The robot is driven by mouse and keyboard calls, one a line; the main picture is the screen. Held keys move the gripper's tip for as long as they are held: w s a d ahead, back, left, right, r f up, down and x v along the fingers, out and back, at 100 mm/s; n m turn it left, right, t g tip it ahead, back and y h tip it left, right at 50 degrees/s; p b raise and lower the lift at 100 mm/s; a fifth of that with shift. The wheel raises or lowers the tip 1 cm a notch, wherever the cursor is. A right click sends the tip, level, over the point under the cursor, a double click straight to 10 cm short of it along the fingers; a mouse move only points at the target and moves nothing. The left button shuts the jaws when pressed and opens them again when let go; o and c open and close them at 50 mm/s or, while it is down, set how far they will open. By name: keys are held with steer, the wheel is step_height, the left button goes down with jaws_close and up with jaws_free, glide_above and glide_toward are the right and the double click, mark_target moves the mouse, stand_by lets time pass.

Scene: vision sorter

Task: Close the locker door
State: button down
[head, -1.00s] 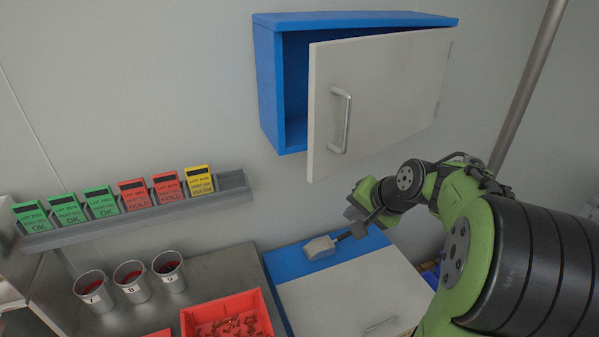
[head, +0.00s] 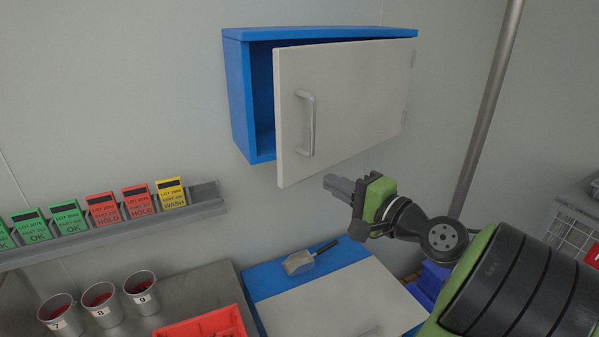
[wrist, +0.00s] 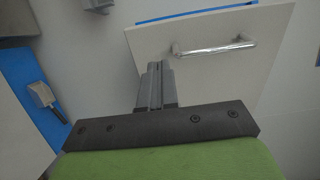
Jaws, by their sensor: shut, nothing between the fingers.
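The blue wall locker (head: 238,105) hangs on the wall, its pale door (head: 360,95) hinged at the right and standing partly open, with a dark gap at the left. The door carries a metal bar handle (head: 311,125) near its free edge. My gripper (head: 330,183) is shut and empty, just below the door's lower edge and right of the handle in the head view. In the wrist view the shut fingers (wrist: 155,75) point toward the door (wrist: 245,75), with the handle (wrist: 215,49) beyond them. I cannot tell whether the fingers touch the door.
Below is a blue and pale cabinet (head: 350,300) with a scoop (head: 305,260) on top. A rack (head: 207,205) of coloured lot cards, numbered cups (head: 140,290) and a red bin (head: 215,325) are at the left. A grey pole (head: 485,110) stands at the right.

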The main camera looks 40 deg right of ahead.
mark_target(292, 161)
steer(key=w, duration=0.9)
steer(key=shift+w+p, duration=0.35)
steer(key=shift+p, duration=0.05)
steer(key=shift+w+r, duration=0.1)
